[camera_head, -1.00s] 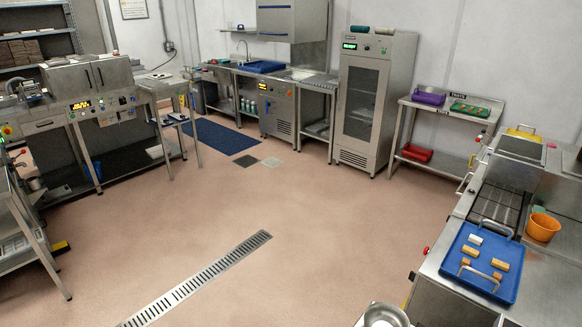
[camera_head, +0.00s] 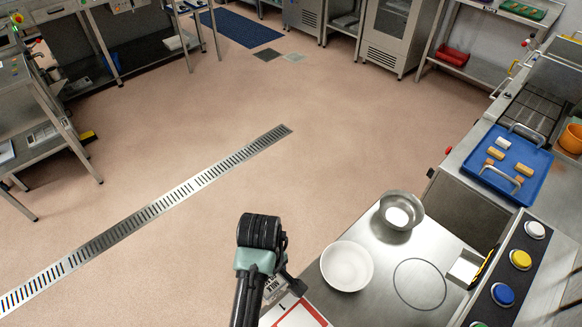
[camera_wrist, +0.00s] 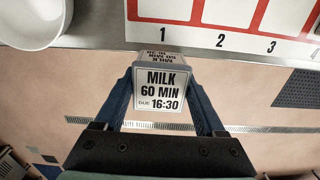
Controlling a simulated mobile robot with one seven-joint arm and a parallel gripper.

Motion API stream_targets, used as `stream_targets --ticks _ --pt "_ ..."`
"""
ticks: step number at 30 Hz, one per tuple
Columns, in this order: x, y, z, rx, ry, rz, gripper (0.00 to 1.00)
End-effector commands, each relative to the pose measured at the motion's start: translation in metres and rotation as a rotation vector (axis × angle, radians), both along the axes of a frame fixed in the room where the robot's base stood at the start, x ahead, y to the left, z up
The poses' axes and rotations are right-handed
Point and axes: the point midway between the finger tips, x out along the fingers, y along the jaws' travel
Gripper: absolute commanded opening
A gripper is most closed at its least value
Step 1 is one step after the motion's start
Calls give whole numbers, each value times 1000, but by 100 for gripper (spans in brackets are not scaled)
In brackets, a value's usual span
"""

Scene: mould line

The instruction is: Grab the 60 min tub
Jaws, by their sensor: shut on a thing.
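The 60 min tub (camera_wrist: 160,92) is a small pale box with a white label reading MILK, 60 MIN, DUE 16:30. In the wrist view my gripper (camera_wrist: 160,74) has one blue finger on each side of it and is shut on it. The tub is just in front of the counter's edge, by the numbered board; whether it touches the counter I cannot tell. In the head view my arm reaches in at the bottom, and a white label with MILK lettering (camera_head: 272,286) shows beside it, partly hidden.
A red-and-white numbered board (camera_wrist: 225,38) lies on the counter. A white bowl (camera_head: 347,266) and a metal bowl (camera_head: 401,212) stand close by. Coloured buttons (camera_head: 520,260) and a blue tray (camera_head: 525,160) are to the right. The floor at left is open.

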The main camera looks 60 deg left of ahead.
Motion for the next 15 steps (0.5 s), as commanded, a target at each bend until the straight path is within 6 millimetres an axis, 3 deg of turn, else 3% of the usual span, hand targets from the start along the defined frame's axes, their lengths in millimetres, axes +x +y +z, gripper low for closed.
stream_targets --ticks 1,6,15 --pt "-3 17 -5 3 -3 5 10" --pt "-12 53 -3 2 -3 4 10" --pt "-19 79 7 0 0 0 10"
